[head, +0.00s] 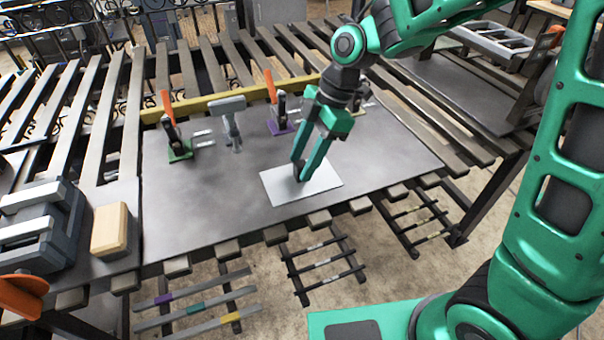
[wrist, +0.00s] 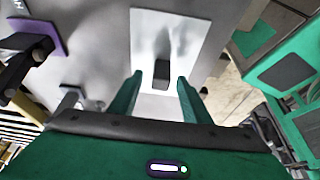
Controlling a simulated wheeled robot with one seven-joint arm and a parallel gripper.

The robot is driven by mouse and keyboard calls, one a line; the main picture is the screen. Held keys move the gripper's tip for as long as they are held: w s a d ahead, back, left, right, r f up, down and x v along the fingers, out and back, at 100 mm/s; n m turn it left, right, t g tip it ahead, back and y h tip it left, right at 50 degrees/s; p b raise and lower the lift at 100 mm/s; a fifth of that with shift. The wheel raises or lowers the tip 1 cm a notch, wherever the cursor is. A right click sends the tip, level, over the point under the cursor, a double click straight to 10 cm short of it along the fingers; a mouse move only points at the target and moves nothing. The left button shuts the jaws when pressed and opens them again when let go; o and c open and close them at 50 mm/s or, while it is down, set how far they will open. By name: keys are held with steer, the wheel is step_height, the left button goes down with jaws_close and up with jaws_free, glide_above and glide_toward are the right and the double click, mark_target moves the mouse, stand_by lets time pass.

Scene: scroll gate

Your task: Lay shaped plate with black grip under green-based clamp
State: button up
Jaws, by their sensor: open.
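A flat light-grey plate (head: 317,190) lies on the dark metal table top, near its front edge. The wrist view also shows the plate (wrist: 190,38), with its black grip (wrist: 162,74) standing up from it. My gripper (head: 299,172) is over the plate. Its open fingers (wrist: 159,82) are on either side of the grip, with gaps visible in the wrist view. The green-based clamp (head: 179,153) with an orange handle stands further left on the table, apart from the plate. The fingers mostly hide the grip in the head view.
A purple-based clamp (head: 280,128) and a grey T-shaped post (head: 230,118) stand behind the plate. Another clamp is partly hidden behind my gripper. A yellow bar (head: 222,98) runs along the back. A wooden block (head: 110,229) lies at left.

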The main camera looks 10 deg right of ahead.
steer(key=shift+x, duration=0.9)
jaws_close()
steer(key=shift+w, duration=0.1)
steer(key=shift+r, duration=0.2)
